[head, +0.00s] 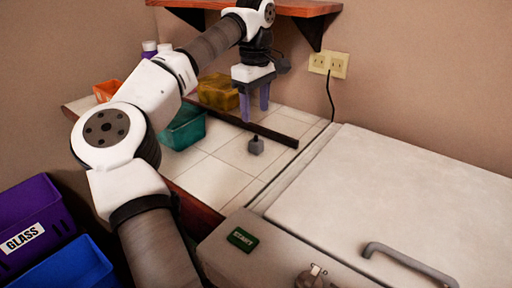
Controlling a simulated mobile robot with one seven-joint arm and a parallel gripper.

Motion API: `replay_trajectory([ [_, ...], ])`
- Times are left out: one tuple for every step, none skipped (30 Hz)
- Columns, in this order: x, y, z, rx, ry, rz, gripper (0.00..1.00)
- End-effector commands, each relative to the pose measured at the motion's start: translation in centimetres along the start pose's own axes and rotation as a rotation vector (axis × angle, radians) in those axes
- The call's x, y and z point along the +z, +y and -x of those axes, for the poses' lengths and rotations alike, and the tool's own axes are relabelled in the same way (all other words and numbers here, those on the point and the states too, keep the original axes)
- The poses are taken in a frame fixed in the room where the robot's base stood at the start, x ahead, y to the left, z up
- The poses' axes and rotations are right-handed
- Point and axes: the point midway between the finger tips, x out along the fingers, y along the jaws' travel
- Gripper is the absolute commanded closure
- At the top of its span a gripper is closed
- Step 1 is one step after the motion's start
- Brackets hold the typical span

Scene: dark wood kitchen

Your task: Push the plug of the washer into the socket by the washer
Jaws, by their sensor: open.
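A small dark grey block (256,146) with a short stub on top sits on the tiled counter. It looks like the plug, but no cord can be made out on it. The cream socket (328,64) is on the back wall, above the washer's far left corner. A black cord (331,97) runs from the socket down behind the washer. The white washer (400,190) fills the right side. My gripper (255,114) points down above the counter, its purple fingers apart with nothing between them. It is behind and above the grey block, left of the socket.
A dark strip (275,136) crosses the counter behind the block. A teal bin (184,130), a yellow container (217,92) and an orange one (106,91) stand at the left. A wooden shelf (300,7) hangs above. The front tiles (222,180) are clear.

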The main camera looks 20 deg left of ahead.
Motion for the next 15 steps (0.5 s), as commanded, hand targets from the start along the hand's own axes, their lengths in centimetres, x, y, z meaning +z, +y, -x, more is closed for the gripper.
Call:
replay_trajectory([
  [0.0,-0.1,-1.3,-0.002,-0.001,0.000,0.45],
  [0.0,-0.1,-1.9,-0.002,-0.001,0.001,0.45],
  [0.0,-0.1,-2.7,-0.002,-0.002,0.000,0.45],
  [0.0,-0.1,-3.2,-0.002,-0.002,0.000,0.45],
  [0.0,0.0,-3.6,-0.001,-0.001,0.000,0.45],
  [0.0,0.0,-4.1,-0.001,0.000,-0.001,0.45],
  [0.0,0.0,-4.5,-0.001,0.000,0.000,0.45],
  [0.0,0.0,-4.7,-0.001,0.000,0.000,0.45],
  [0.0,0.0,-5.0,0.000,0.000,0.001,0.45],
  [0.0,0.0,-5.1,0.001,0.000,0.001,0.45],
  [0.0,0.0,-5.2,0.001,0.000,0.001,0.45],
  [0.0,0.0,-5.3,0.001,0.000,0.001,0.45],
  [0.0,0.0,-5.3,0.001,0.000,0.001,0.45],
  [0.0,0.0,-5.3,0.001,0.000,0.001,0.45],
  [0.0,0.0,-5.3,0.001,0.000,0.001,0.45],
])
